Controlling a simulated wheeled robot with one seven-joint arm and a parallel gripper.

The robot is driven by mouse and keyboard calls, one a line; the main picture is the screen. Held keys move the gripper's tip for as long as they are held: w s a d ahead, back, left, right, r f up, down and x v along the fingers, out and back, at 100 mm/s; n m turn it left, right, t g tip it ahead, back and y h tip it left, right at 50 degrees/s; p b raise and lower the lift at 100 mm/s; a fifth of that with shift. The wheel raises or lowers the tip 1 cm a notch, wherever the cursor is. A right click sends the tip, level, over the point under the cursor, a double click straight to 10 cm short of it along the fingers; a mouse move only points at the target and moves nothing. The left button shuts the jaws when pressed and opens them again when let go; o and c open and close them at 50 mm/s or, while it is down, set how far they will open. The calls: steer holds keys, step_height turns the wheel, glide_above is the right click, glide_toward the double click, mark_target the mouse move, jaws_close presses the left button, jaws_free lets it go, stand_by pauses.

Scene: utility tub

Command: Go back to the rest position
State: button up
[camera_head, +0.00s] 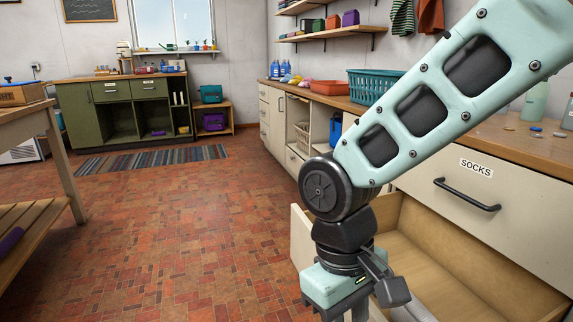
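My gripper (343,308) points down at the lower middle of the head view, in front of an open drawer (425,262) and overlapping its left side in the picture. Its fingers run off the bottom edge, so I cannot tell whether they are open or shut or hold anything. My arm reaches in from the upper right and bends down at the wrist. The visible part of the drawer's wooden floor is mostly bare. The drawer front above it, labelled SOCKS (477,168), is shut and has a dark handle (467,196).
A long counter (540,149) on the right carries a teal basket (372,86), an orange tub (329,87) and bottles. A wooden table (40,125) stands at the left. A green cabinet (83,112) and striped rug (150,160) are farther back. The brick floor (190,230) between is clear.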

steer(key=s+d+r+t+y, duration=0.1)
steer(key=s+d+t+y, duration=0.1)
steer(key=s+d, duration=0.45)
step_height(320, 180, up, 30)
steer(key=s+p, duration=0.1)
steer(key=p, duration=2.8)
steer(key=shift+a+f+n, duration=0.2)
steer(key=shift+a+n, duration=0.1)
steer(key=shift+n, duration=0.1)
